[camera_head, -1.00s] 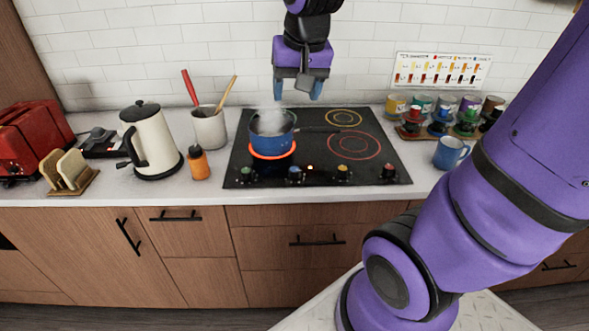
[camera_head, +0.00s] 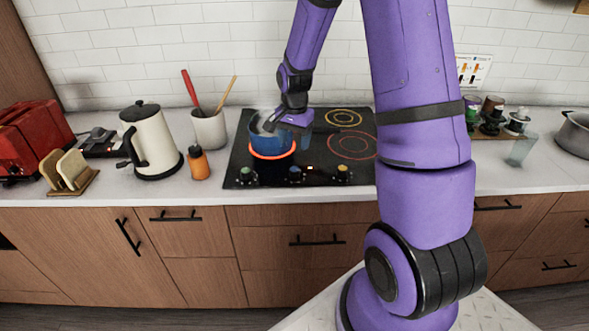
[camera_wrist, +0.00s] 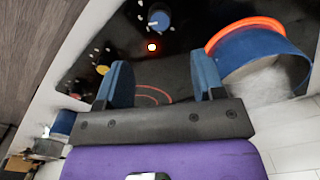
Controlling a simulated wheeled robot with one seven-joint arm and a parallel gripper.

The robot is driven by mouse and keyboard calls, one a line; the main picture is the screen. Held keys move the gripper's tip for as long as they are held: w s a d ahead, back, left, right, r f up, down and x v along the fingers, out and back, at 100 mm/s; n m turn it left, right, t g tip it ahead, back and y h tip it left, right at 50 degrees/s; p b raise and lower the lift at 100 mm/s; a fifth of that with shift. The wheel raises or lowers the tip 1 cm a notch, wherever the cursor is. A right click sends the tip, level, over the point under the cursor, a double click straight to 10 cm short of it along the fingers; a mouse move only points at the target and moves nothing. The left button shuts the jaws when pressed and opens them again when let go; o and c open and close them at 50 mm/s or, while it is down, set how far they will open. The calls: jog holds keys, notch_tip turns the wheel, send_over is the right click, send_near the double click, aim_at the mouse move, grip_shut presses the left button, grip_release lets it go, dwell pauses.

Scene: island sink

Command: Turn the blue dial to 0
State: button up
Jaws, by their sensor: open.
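The blue dial (camera_head: 295,175) is on the stove's front strip, between the green dial (camera_head: 246,176) and the yellow dial (camera_head: 343,173). The wrist view shows the blue dial (camera_wrist: 158,20) beyond my fingers, roughly in line with the gap between them. My gripper (camera_wrist: 160,65) is open and empty, its two blue fingers apart. In the head view my gripper (camera_head: 302,138) is low over the stove, at the right side of the blue pot, apart from the dial. Its fingers are partly hidden there.
The steaming blue pot (camera_head: 268,142) stands on a glowing front-left burner, close to my gripper; it also shows in the wrist view (camera_wrist: 260,52). A kettle (camera_head: 149,140) and an orange bottle (camera_head: 198,163) stand left of the stove.

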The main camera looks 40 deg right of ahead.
aim_at(295, 169)
notch_tip(295, 169, down, 11)
dwell(0.6)
jog(key=c, duration=0.9)
